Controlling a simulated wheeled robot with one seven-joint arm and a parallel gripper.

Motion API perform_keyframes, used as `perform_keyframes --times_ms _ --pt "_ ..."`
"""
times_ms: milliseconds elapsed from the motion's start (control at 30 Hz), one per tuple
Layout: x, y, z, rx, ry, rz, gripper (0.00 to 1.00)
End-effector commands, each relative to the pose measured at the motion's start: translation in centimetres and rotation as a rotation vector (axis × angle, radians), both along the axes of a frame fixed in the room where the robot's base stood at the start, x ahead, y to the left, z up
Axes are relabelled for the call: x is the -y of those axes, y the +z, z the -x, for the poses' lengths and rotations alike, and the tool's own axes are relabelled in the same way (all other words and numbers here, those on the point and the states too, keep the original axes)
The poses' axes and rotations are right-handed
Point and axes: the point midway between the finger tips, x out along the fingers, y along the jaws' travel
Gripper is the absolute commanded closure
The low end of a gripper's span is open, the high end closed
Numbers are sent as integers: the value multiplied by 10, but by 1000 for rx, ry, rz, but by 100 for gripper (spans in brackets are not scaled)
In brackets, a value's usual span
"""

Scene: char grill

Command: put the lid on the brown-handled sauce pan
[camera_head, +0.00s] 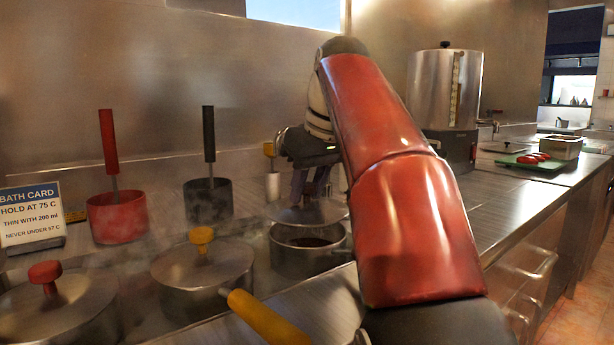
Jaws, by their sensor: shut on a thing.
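My gripper (309,188) is shut on a thin metal lid (290,214) and holds it over an open steel sauce pan (295,262). The lid looks roughly level, and a gap to the pan's rim shows at the front. The lid's knob is hidden between my fingers. Dark sauce shows inside the open pan. The pan's right side is close to my red arm, and its handle is hidden, so I cannot tell the handle's colour.
A lidded pan with a yellow knob (201,238) and yellow handle (268,318) stands at front left. A red-knobbed lidded pan (60,315) is further left. Red (118,218) and dark (207,200) pots stand behind.

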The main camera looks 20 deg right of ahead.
Motion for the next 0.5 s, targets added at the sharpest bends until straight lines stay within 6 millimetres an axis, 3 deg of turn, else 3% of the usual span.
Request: perform_keyframes --times_ms 300,500 --pt "0 -27 0 -1 0 0 95" --pt "0 -34 0 1 1 0 95"
